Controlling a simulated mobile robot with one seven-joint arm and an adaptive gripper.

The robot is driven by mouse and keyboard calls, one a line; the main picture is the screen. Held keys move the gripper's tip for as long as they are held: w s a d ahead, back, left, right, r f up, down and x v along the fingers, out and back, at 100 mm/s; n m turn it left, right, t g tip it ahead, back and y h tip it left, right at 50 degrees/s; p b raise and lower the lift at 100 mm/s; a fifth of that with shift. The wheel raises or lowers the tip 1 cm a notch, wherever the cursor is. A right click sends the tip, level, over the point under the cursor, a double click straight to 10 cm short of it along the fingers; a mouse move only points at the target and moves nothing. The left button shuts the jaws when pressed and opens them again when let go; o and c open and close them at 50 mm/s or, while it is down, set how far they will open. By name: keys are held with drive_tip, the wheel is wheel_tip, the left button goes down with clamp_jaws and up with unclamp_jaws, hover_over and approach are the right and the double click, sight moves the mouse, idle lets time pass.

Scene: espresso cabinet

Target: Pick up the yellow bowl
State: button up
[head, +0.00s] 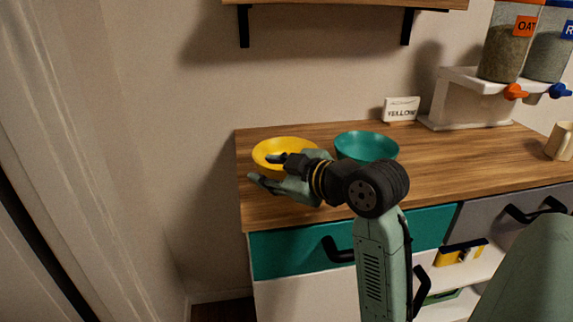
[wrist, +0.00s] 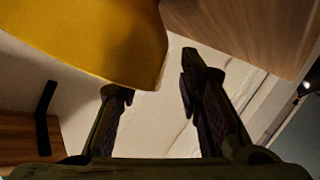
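The yellow bowl (head: 284,146) stands upright on the left part of the wooden counter. My gripper (head: 264,169) is at its near side, and the gripper covers part of the bowl's front in the head view. In the wrist view the bowl (wrist: 90,40) fills the upper left, with its edge reaching toward the gap between my fingertips (wrist: 152,76). The two fingers are spread apart with nothing held between them. I cannot tell whether a finger touches the bowl.
A teal bowl (head: 366,146) stands just right of the yellow one, behind my wrist. A small sign reading YELLOW (head: 401,109) and a white cereal dispenser (head: 470,98) are at the back. A cream mug (head: 558,141) is far right. A shelf (head: 345,4) hangs above.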

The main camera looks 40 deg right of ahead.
clamp_jaws()
idle(0.6)
